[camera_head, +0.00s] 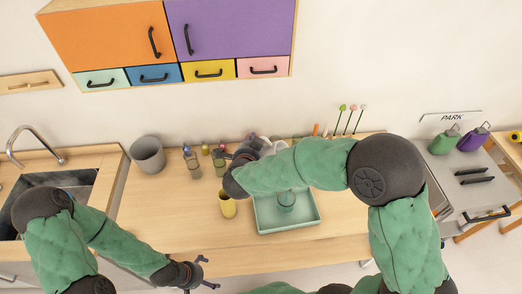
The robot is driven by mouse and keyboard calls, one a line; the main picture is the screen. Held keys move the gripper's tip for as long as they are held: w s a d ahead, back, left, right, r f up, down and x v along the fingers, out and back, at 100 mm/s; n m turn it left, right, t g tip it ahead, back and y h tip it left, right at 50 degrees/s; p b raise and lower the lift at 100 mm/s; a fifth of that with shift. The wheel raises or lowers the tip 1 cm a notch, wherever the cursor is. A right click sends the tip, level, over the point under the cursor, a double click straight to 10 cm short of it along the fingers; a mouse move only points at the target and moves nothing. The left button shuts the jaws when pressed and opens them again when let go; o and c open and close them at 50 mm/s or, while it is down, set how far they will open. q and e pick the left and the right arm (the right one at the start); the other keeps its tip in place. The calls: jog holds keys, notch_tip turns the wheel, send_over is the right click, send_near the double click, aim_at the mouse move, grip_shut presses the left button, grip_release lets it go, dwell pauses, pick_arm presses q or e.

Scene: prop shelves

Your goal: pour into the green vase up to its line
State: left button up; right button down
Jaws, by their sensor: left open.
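A green vessel (286,202), which looks like the green vase, stands in a pale green tray (259,217) on the wooden counter. Its line is too small to make out. My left gripper (206,274) is open and empty at the counter's front edge, left of the tray and in front of it. My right arm reaches across above the back of the tray. My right gripper (246,152) is at the back of the counter among small items, partly hidden by its own wrist, so I cannot tell its jaw state or whether it holds anything.
A yellow cup (228,207) stands just left of the tray. A grey pot (147,155) and small bottles (191,160) stand along the back. A sink (50,186) is at left. Green (444,141) and purple (473,139) containers stand at right. The counter's left front is clear.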

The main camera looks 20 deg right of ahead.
jog(key=shift+r, duration=0.1)
dwell(0.4)
jog(key=shift+w+a+n+h+p, duration=0.15)
jog(key=shift+n+h+p, duration=0.15)
jog(key=shift+p, duration=0.7)
jog(key=shift+w+a+n+g+p, duration=0.15)
jog(key=shift+n+g+p, duration=0.2)
jog(key=shift+p, duration=0.4)
jog(key=shift+f+n+g+h+p, duration=0.4)
jog(key=shift+f+n+p, duration=0.15)
jog(key=shift+p, duration=0.75)
jog(key=shift+w+a+f+n+h+p, duration=0.1)
jog(key=shift+f+n+h+p, duration=0.2)
jog(key=shift+p, duration=0.3)
